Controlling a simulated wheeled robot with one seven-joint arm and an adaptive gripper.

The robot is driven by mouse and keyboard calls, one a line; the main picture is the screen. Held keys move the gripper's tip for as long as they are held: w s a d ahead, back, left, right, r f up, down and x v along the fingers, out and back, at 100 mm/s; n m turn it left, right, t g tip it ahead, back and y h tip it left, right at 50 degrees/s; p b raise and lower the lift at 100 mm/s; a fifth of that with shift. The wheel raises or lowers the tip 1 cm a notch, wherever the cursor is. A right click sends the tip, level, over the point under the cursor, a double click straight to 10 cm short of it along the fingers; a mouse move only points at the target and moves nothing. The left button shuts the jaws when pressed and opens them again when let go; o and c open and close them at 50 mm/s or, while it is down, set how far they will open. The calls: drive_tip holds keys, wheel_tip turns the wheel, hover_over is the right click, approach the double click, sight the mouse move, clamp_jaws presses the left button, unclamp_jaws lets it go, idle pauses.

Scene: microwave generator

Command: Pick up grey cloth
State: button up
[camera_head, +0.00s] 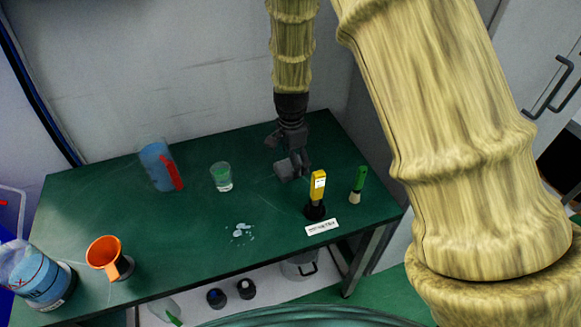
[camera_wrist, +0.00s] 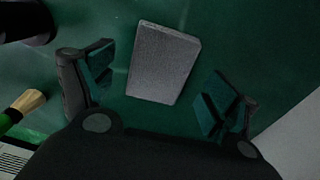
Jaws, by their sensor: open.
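The grey cloth (camera_wrist: 163,62) is a flat, folded block lying on the green table. In the wrist view it sits between and just beyond the two fingertips of my gripper (camera_wrist: 155,88), which is open and empty. In the head view the cloth (camera_head: 286,171) shows only in part, beside and partly behind my gripper (camera_head: 298,168). The gripper points down close above the table near its back right. I cannot tell from the head view whether the fingers touch the cloth.
A yellow device (camera_head: 318,186) on a black stand and a green-handled brush (camera_head: 358,184) stand close on the right. A glass (camera_head: 221,177), a blue pitcher (camera_head: 155,166), an orange cup (camera_head: 104,255) and a spill (camera_head: 242,231) occupy the green table (camera_head: 190,240). A wall stands behind.

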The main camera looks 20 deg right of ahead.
drive_tip(key=shift+f, duration=0.8)
drive_tip(key=c, duration=0.9)
drive_tip(key=shift+r, duration=0.1)
drive_tip(key=shift+r+p, duration=0.9)
drive_tip(key=shift+p, duration=0.2)
drive_tip(key=shift+s+a+r+p, duration=0.2)
drive_tip(key=shift+r+p, duration=0.35)
drive_tip(key=shift+p, duration=0.1)
drive_tip(key=shift+s+a+r+p, duration=0.15)
drive_tip(key=shift+s+r+p, duration=0.05)
drive_tip(key=shift+r+p, duration=0.35)
drive_tip(key=s+a+p, duration=0.1)
drive_tip(key=s+a, duration=0.2)
drive_tip(key=s+a+p, duration=0.2)
drive_tip(key=s+a, duration=0.1)
drive_tip(key=s+a+r+p, duration=0.1)
drive_tip(key=s+a, duration=0.2)
drive_tip(key=s, duration=0.1)
drive_tip(key=shift+a+p, duration=0.25)
drive_tip(key=shift+p, duration=0.15)
drive_tip(key=shift+s+a+f, duration=0.1)
drive_tip(key=shift+s+a, duration=0.35)
